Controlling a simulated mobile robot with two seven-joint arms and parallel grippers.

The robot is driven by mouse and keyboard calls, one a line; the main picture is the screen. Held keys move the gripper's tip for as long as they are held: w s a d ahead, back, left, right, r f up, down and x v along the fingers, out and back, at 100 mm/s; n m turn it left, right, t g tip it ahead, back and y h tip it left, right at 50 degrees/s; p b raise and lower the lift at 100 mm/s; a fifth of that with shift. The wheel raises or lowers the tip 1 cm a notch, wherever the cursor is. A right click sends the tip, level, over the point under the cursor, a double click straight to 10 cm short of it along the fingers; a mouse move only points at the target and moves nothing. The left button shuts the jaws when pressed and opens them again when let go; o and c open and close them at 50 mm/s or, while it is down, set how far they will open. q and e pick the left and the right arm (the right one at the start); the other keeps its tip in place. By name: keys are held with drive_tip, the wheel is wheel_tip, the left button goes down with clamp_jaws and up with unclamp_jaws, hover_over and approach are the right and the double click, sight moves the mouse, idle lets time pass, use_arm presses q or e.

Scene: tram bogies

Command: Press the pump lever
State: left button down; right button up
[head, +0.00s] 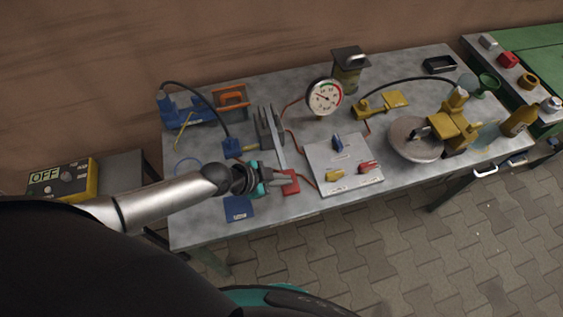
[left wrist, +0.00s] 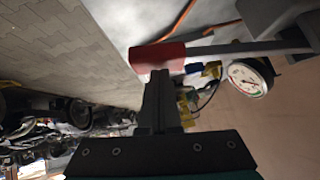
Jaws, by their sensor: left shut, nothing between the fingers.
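The pump lever is a grey bar with a red grip (head: 289,183), running from a grey block with upright prongs (head: 270,128) toward the table's front edge. My left gripper (head: 276,181) is shut and empty, right beside the red grip on its left side. In the left wrist view the shut fingers (left wrist: 158,88) point at the red grip (left wrist: 158,55), their tips overlapping its lower edge. I cannot tell whether they touch it. The round gauge (head: 324,97) stands behind; it also shows in the left wrist view (left wrist: 248,78). My right gripper is not in view.
A light panel (head: 342,180) with blue, yellow and red handles lies right of the lever. A blue pad (head: 238,209) lies at the front left. Blue tools (head: 190,110), a round grey disc (head: 414,140) and a yellow device (head: 452,127) stand on the grey table (head: 300,208).

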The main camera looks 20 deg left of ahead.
use_arm(q)
wheel_tip(320, 180, down, 3)
drive_tip(key=shift+a+f+b, duration=0.15)
drive_tip(key=shift+b, duration=1)
drive_tip(key=shift+s+f, duration=0.25)
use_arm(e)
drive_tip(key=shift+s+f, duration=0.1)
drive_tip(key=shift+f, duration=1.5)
use_arm(q)
drive_tip(key=shift+s, duration=0.1)
drive_tip(key=shift+r+p, duration=0.35)
drive_tip(key=shift+r, duration=0.1)
drive_tip(key=r+p, duration=0.2)
drive_tip(key=r, duration=0.1)
drive_tip(key=r+p, duration=0.1)
drive_tip(key=shift+s+d+r+p, duration=0.25)
drive_tip(key=shift+s+d+p, duration=0.05)
drive_tip(key=shift+s, duration=0.1)
drive_tip(key=p+v, duration=0.1)
drive_tip(key=v, duration=0.8)
drive_tip(key=shift+s+t+p, duration=0.3)
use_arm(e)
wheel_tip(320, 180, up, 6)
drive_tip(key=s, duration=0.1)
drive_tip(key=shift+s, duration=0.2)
use_arm(q)
drive_tip(key=shift+w, duration=0.1)
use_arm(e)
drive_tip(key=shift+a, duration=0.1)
